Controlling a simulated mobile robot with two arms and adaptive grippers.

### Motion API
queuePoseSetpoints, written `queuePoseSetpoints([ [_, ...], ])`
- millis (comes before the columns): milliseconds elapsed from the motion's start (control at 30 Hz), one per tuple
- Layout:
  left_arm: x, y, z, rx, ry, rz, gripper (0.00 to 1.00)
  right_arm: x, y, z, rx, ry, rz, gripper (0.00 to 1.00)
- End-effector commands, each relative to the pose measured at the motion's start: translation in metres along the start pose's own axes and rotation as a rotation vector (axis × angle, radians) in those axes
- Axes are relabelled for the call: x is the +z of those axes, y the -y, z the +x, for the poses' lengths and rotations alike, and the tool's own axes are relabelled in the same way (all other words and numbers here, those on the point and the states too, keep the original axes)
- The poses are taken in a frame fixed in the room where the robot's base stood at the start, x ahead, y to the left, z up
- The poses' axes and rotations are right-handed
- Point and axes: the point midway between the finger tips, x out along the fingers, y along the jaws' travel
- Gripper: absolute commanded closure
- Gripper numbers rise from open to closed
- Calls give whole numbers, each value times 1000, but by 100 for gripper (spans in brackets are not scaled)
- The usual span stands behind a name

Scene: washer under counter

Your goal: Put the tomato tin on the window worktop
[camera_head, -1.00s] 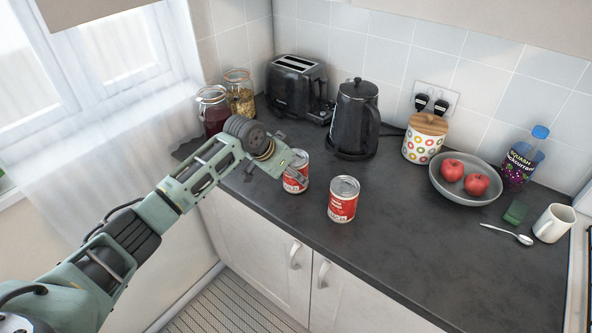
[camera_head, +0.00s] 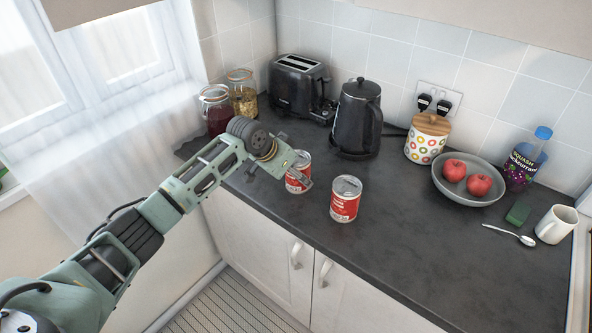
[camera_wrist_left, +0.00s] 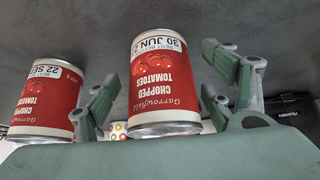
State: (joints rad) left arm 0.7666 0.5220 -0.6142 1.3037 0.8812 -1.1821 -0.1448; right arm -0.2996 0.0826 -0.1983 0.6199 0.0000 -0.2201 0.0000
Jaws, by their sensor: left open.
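Two red-and-white chopped tomato tins stand upright on the dark worktop. One tin (camera_head: 294,186) is at my left gripper (camera_head: 298,174), partly hidden by it in the head view. In the left wrist view this tin (camera_wrist_left: 163,88), dated 30 JUN, appears between the spread fingers of my left gripper (camera_wrist_left: 162,78), with a visible gap on the right finger's side. The other tin (camera_head: 344,205) stands apart, to the right and nearer the worktop's front edge. In the left wrist view the other tin (camera_wrist_left: 45,103), dated 22 SEP, is outside the left finger. My right gripper is out of view.
Glass jars (camera_head: 217,112), a toaster (camera_head: 299,88) and a black kettle (camera_head: 357,118) stand behind the tins. A patterned canister (camera_head: 424,145), fruit bowl (camera_head: 466,193), squash bottle (camera_head: 526,160), spoon (camera_head: 510,234) and mug (camera_head: 556,225) are at the right. The front-right worktop (camera_head: 435,255) is clear.

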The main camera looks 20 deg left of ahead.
Motion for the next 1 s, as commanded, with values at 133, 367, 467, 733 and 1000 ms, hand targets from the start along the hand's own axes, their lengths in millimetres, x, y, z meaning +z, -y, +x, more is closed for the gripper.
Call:
queuePoseSetpoints([
  [133, -2, 1, -14, -2, -3, 2, 25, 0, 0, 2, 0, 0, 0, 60],
  [367, -2, 1, -61, -3, -4, 4, 25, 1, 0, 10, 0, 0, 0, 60],
  [467, -2, 1, -82, -3, -4, 2, 25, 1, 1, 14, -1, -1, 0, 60],
  [733, -2, 0, -118, -1, -2, 1, 25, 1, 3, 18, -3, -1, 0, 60],
  [1000, -2, 0, -123, 0, 0, 0, 25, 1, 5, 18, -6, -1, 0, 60],
])
